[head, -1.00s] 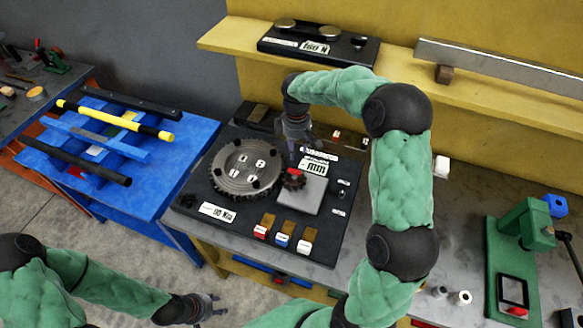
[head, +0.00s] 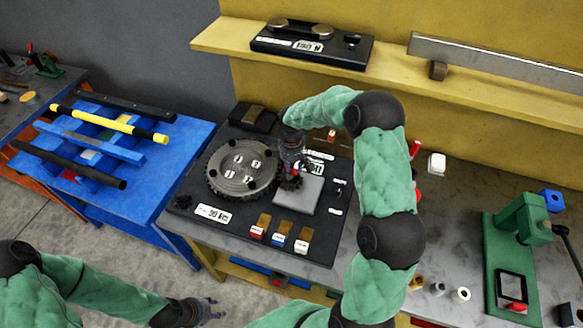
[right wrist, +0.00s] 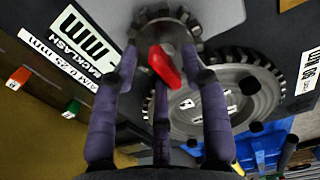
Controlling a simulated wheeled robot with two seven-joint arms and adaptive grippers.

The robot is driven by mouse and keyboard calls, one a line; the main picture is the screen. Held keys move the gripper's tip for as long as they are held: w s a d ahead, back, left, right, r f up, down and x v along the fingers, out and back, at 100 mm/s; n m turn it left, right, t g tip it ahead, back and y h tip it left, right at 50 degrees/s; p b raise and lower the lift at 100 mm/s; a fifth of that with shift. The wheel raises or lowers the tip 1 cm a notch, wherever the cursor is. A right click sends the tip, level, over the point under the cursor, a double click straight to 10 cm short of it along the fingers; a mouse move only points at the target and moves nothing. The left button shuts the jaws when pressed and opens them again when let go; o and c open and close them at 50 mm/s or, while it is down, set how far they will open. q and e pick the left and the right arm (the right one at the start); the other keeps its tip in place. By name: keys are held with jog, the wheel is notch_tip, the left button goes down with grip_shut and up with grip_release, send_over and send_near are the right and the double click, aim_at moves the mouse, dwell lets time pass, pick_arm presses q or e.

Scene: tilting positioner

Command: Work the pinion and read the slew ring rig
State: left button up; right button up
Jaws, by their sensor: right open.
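The slew ring (head: 243,168), a large dark toothed ring with a grey numbered face, lies on the black rig board (head: 300,254). The small dark pinion (head: 291,183) sits at its right side, by a grey square plate (head: 300,196). In the right wrist view the pinion (right wrist: 160,28) carries a red piece (right wrist: 163,66). My right gripper (head: 293,172) is over the pinion, its fingers spread around the red piece; it also shows in the right wrist view (right wrist: 163,70). My left gripper (head: 210,307) is at the bottom, apart from the rig, fingers spread and empty.
Red, blue and white-topped blocks (head: 280,240) lie on the board's front. A blue rack (head: 95,150) with bars stands left. A green press (head: 512,250) stands right. A weight holder (head: 310,45) is on the yellow shelf (head: 225,40) behind.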

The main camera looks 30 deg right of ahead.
grip_shut()
jog(key=m+b, duration=0.1)
jog(key=m, duration=0.1)
jog(key=shift+m, duration=0.3)
jog(key=shift+s+m, duration=0.1)
jog(key=shift+m, duration=1)
grip_release()
jog(key=shift+r, duration=0.15)
